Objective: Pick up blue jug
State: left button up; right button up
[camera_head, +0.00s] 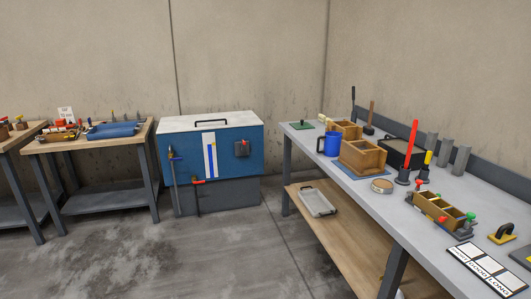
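The blue jug (329,144) stands upright on the grey workbench (350,180) at the right, near the bench's left edge. Its handle points left. A wooden box (362,157) stands just to its right and front. Neither of my grippers is in the head view.
A second wooden box (347,130) stands behind the jug. A blue chest (229,150) stands by the back wall. The concrete floor (180,255) in front is clear.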

aim_at(333, 139)
jog(key=i, duration=0.7)
jog(key=i+z, duration=0.15)
jog(key=i, duration=0.6)
jog(key=i+j, duration=0.2)
jog(key=i, duration=0.5)
